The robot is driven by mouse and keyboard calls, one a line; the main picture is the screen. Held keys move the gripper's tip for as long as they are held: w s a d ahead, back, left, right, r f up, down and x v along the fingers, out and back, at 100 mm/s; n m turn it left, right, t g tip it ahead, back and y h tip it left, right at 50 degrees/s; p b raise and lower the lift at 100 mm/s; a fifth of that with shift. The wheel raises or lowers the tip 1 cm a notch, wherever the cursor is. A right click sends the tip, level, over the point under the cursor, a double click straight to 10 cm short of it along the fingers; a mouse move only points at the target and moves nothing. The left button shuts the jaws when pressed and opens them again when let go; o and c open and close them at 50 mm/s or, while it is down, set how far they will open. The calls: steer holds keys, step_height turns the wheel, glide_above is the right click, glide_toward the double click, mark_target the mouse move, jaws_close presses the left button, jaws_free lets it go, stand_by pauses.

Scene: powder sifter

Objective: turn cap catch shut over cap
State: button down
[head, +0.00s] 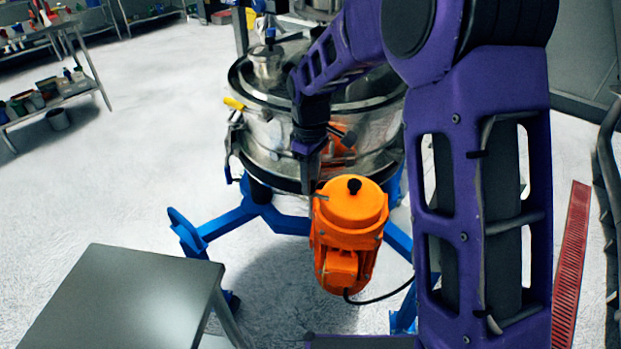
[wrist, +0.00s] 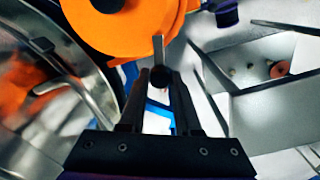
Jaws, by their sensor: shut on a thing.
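The orange round cap (head: 352,203) with a black knob on top sits on the orange motor-like body (head: 340,265). It also shows at the top of the wrist view (wrist: 130,30). The catch, a thin grey bar (wrist: 159,47) with a dark round knob (wrist: 160,77), stands at the cap's edge. In the wrist view its far end overlaps the orange; I cannot tell whether it lies over the cap or beside it. My gripper (head: 312,188) is left of the cap, its fingers (wrist: 160,85) shut on the catch's dark knob. The fingers hide part of the catch in the head view.
The steel sifter drum (head: 270,135) stands close behind my gripper, with a yellow-handled clamp (head: 234,103) on its left. Blue frame legs (head: 235,215) spread below. A grey table (head: 125,300) is at the front left. Open floor (head: 130,160) lies left of the sifter.

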steer(key=c, duration=0.6)
jaws_free()
steer(key=shift+r, duration=0.1)
step_height(320, 180, up, 17)
steer(key=shift+r+p, duration=0.2)
steer(key=shift+p, duration=0.2)
